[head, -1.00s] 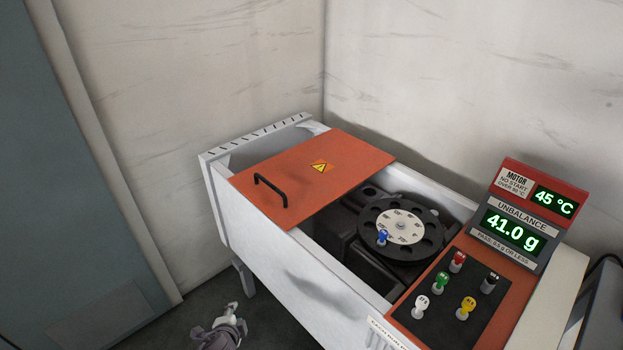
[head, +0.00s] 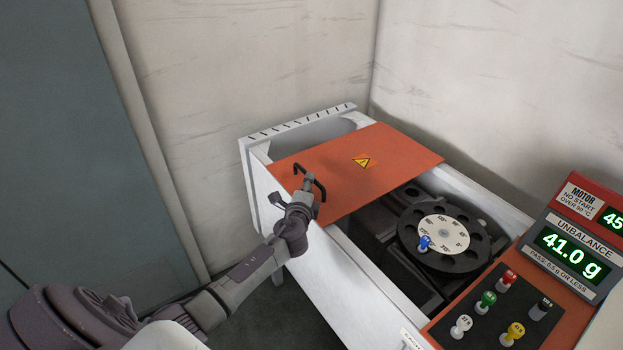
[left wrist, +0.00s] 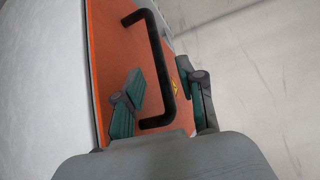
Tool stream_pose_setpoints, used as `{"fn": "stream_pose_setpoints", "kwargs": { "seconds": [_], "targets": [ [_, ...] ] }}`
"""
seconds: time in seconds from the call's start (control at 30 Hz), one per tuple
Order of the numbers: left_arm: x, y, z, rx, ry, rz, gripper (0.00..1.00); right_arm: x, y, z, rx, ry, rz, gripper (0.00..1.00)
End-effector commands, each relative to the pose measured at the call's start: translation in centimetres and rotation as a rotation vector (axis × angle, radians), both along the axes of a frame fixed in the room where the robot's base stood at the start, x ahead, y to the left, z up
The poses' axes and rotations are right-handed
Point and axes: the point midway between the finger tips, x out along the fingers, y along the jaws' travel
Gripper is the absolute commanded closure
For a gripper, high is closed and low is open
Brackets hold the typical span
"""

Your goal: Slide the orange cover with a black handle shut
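The orange cover (head: 395,165) with a yellow warning sign lies over the left, far part of the white machine's top, leaving the bay with the dark rotor (head: 443,232) uncovered. Its black bar handle (head: 322,190) is near the cover's left front edge. My left gripper (head: 292,188) is at the handle, partly hiding it. In the left wrist view, the open left gripper (left wrist: 160,78) has its green-padded fingers on either side of the handle (left wrist: 162,58), with a gap visible; contact cannot be told. The cover (left wrist: 106,45) shows behind. My right gripper is not in view.
The control panel (head: 480,335) with several coloured pegs and the displays (head: 570,250) stands right of the bay. A blue peg (head: 424,243) sits on the rotor dial. Walls stand close behind. Floor is free at the machine's left.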

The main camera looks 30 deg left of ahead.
Motion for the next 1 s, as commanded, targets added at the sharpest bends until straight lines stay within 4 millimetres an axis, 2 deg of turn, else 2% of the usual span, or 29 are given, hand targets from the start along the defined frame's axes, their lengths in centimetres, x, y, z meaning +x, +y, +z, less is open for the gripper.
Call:
{"fn": "stream_pose_setpoints", "kwargs": {
  "seconds": [0.1,0.23,0.4,0.67,0.9,1.0],
  "targets": [
    [2.0,0.8,-0.4,-0.002,0.0,0.0,0.61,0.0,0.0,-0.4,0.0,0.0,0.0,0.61],
    [3.3,1.3,-0.6,-0.001,0.0,0.0,0.61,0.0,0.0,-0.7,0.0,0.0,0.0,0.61],
    [4.0,1.6,-0.7,-0.002,0.0,-0.001,0.61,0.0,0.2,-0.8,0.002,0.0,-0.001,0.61],
    [4.1,1.7,-0.7,-0.003,0.001,0.0,0.61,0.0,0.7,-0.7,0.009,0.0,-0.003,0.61],
    [4.0,1.7,-0.7,-0.003,0.001,0.0,0.99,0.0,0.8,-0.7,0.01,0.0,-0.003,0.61],
    [4.0,1.7,-0.7,-0.003,0.001,0.0,1.0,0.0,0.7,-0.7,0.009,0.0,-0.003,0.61]
  ]
}}
